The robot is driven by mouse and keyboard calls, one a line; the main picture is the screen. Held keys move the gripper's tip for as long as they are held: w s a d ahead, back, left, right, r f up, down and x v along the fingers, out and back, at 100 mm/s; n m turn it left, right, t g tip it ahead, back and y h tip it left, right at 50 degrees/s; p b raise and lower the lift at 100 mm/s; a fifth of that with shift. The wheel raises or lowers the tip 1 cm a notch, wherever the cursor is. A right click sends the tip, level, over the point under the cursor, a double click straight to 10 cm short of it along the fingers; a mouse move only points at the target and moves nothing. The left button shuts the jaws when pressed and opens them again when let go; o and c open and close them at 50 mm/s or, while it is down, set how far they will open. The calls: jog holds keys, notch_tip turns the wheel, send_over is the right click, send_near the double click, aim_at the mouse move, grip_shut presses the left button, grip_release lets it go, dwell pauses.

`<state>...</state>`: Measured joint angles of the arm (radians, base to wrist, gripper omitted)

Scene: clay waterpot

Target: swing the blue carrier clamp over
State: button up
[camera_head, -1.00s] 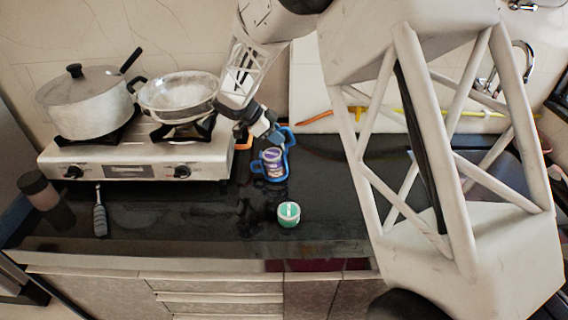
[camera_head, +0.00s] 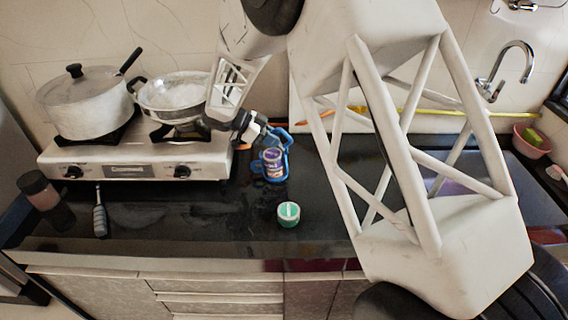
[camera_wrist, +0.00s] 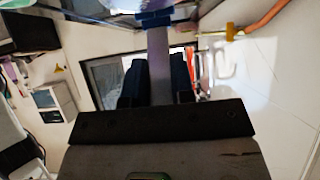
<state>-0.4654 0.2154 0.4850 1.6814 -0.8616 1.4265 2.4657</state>
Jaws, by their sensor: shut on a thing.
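The blue carrier clamp (camera_head: 287,143) stands on the dark counter right of the stove, with a small purple-labelled jar (camera_head: 273,159) within its blue frame. My gripper (camera_head: 262,131) is at the clamp's upper back left. In the wrist view, my gripper's dark fingers (camera_wrist: 158,85) are on both sides of a greyish bar (camera_wrist: 159,58), which meets a blue piece (camera_wrist: 153,19) at the top. The fingers are shut on this bar, which looks like part of the clamp. The exact contact is small and partly hidden in the head view.
A small green-lidded tub (camera_head: 288,214) stands on the counter in front of the clamp. The stove (camera_head: 140,160) with a lidded pot (camera_head: 88,103) and a pan (camera_head: 178,95) is on the left. The counter around the tub is mostly clear.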

jog(key=shift+a+f, duration=0.1)
jog(key=shift+a, duration=0.05)
jog(key=shift+a+f+h, duration=0.2)
jog(key=shift+h, duration=0.4)
jog(key=o, duration=0.9)
jog(key=shift+o, duration=0.2)
